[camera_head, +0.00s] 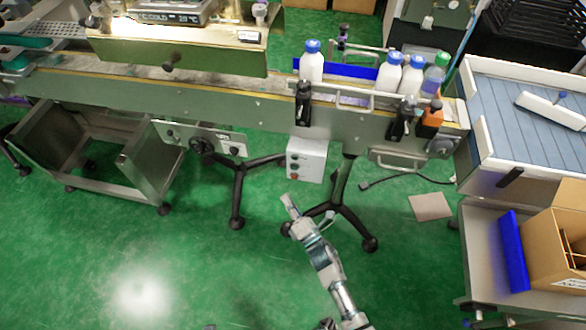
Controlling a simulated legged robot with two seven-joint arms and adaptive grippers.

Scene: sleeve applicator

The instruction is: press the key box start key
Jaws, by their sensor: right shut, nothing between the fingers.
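The key box (306,160) is a light grey box mounted under the front side of the conveyor, near the picture's middle. A few small buttons show in a column on its left part, one reddish near the bottom; their labels are too small to read. My right gripper (288,200) is shut and empty. In the picture it lies just below the box's lower left corner, with a small gap between. My right arm reaches up to it from the bottom edge. My left gripper is not in view.
The conveyor (230,98) runs across above the box, carrying several white bottles with blue caps (311,62). A black tripod foot (368,243) stands close to my right arm. A panel with a black knob (200,140) is left of the box. Green floor at lower left is clear.

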